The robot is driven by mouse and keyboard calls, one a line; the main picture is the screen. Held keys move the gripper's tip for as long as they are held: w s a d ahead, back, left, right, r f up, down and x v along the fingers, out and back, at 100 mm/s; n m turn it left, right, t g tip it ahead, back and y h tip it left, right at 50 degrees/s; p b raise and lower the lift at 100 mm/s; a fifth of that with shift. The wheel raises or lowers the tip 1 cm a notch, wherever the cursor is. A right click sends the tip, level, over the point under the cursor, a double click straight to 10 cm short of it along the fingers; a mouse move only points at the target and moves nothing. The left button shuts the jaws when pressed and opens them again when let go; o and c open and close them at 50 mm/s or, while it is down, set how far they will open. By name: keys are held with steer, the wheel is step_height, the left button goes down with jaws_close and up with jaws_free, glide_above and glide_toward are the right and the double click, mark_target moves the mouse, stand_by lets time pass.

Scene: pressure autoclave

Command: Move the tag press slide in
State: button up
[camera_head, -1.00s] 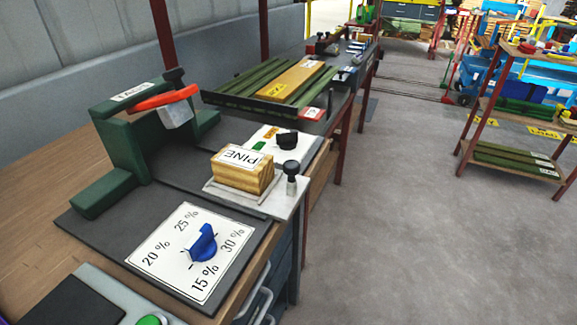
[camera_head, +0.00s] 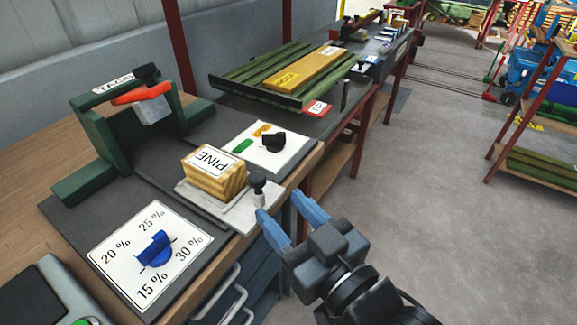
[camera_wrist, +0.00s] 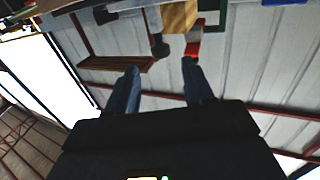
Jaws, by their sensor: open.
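The tag press is a green frame (camera_head: 100,130) with a red lever (camera_head: 142,93) and a white block under it. Its slide plate (camera_head: 232,207) sticks out toward the bench's front edge. It carries a wooden block marked PINE (camera_head: 214,172) and a black-topped knob (camera_head: 258,188) at its outer end. My gripper (camera_head: 288,212) is open and empty, just off the bench edge, right of and near the knob. In the wrist view the knob (camera_wrist: 159,48) shows beyond and between the open fingertips (camera_wrist: 160,68), apart from them.
A dial plate with a blue knob (camera_head: 156,249) lies in front of the press. A white plate with a black knob (camera_head: 273,141) lies behind the slide. A rack of green bars (camera_head: 262,78) stands farther back.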

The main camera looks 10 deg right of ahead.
mark_target(261, 182)
steer(key=x, duration=0.8)
steer(key=shift+w+a+r+p, duration=0.1)
steer(key=shift+w+r+p, duration=0.15)
steer(key=shift+p, duration=0.1)
jaws_close()
stand_by(0.4)
